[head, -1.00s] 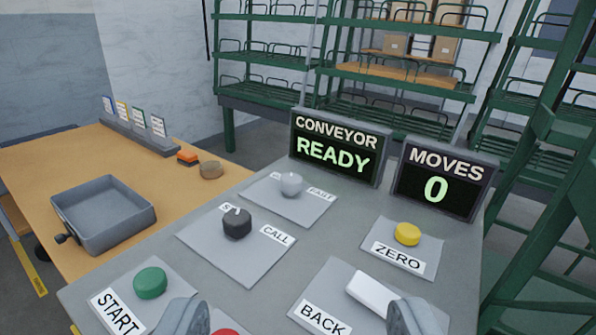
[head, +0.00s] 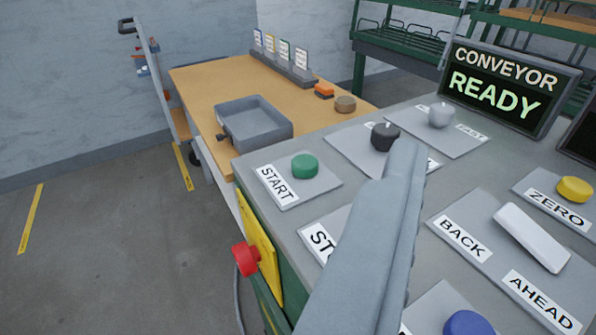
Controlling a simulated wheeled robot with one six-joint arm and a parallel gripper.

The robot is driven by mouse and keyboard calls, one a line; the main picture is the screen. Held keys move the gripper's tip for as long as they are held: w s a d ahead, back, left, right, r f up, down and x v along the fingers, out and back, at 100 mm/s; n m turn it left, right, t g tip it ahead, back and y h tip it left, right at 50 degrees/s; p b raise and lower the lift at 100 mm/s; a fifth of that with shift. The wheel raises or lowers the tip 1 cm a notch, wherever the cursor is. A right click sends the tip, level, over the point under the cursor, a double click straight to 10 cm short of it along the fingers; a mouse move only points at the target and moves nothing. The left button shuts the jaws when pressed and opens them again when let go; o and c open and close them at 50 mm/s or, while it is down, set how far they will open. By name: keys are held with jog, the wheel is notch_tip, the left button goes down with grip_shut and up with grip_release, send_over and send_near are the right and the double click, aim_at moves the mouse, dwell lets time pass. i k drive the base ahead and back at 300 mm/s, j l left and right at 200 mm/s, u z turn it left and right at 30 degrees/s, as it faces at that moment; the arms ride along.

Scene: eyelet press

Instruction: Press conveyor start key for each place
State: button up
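The green START key (head: 305,166) stands on its plate on the grey console top, with the START label (head: 277,186) beside it. My gripper (head: 408,150) reaches up from the bottom of the view, its fingers together and nothing seen between them. In the picture its tip lies right of the green key and overlaps the black knob's plate; I cannot tell its height above the panel. The conveyor display (head: 505,88) reads READY. The moves display (head: 582,135) is cut off at the right edge. The gripper hides most of the label starting "ST" (head: 320,241) and whatever key belongs to it.
A black knob (head: 384,136), grey knob (head: 441,115), yellow ZERO key (head: 575,189), white BACK/AHEAD rocker (head: 531,237) and blue key (head: 468,324) share the panel. A grey tray (head: 255,122) sits on the wooden table (head: 205,88).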

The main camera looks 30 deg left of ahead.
aim_at(304, 166)
jog(key=i+j+z, duration=0.1)
jog(key=j+z, duration=0.3)
jog(key=j, duration=0.55)
jog(key=j+z, duration=0.35)
jog(key=j, duration=0.55)
jog(key=k+j+z, duration=0.15)
jog(key=j+z, duration=0.25)
jog(key=j, duration=0.55)
